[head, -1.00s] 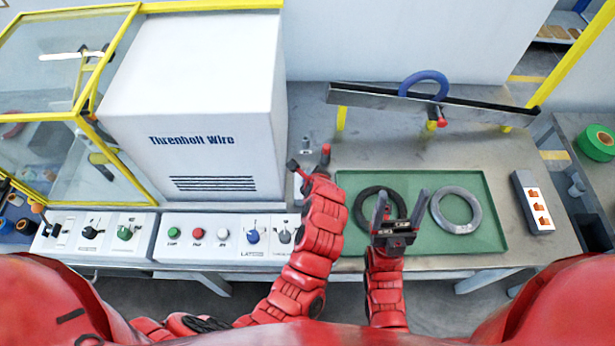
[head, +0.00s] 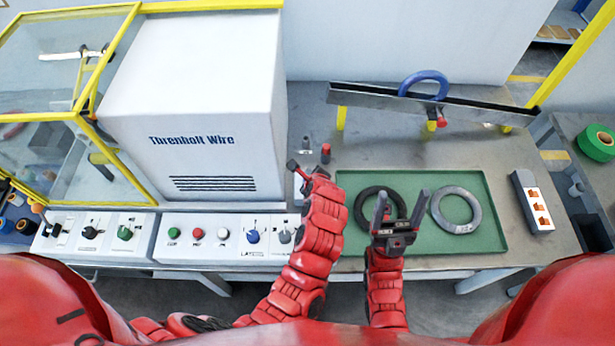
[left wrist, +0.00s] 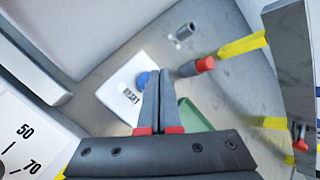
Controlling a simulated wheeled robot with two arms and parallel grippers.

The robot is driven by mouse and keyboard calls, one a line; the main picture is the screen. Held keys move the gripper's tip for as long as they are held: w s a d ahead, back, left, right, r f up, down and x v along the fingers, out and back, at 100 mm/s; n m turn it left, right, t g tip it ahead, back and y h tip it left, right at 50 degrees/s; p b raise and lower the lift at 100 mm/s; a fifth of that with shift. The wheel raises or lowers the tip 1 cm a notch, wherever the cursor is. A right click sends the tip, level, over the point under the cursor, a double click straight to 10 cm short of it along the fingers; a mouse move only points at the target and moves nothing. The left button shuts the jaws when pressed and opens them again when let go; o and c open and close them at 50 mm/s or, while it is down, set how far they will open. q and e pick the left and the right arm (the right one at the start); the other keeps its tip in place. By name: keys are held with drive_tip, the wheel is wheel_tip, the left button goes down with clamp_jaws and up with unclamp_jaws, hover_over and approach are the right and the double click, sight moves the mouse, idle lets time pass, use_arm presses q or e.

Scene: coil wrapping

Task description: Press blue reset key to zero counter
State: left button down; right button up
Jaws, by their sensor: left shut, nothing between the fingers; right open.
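A white counter box (left wrist: 117,97) with a small digit display stands on the bench in the left wrist view; I cannot read the digits surely. Its round blue reset key (left wrist: 143,79) shows just left of the fingertips. My left gripper (left wrist: 160,78) is shut and empty, its fingers pointing toward the box. I cannot tell whether they touch the key. In the head view my left gripper (head: 293,166) is by the machine's right front corner, and the arm mostly hides the box. My right gripper (head: 402,198) is open and empty over the green tray.
The green tray (head: 485,235) holds a black coil (head: 362,211) and a grey coil (head: 474,217). A red-topped post (head: 325,154) and a grey post (head: 306,144) stand near my left gripper. The white machine (head: 195,110) rises at left. A control panel (head: 190,253) lies in front.

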use_arm(q)
drive_tip(key=shift+f, duration=0.15)
drive_tip(key=shift+f, duration=0.3)
drive_tip(key=shift+f, duration=0.5)
idle(1.0)
drive_tip(key=shift+r+p, duration=0.1)
drive_tip(key=shift+p, duration=0.25)
drive_tip(key=shift+r+p, duration=0.85)
drive_tip(key=shift+p, duration=0.2)
wheel_tip(320, 180, up, 5)
drive_tip(key=p, duration=0.5)
drive_tip(key=shift+r, duration=0.1)
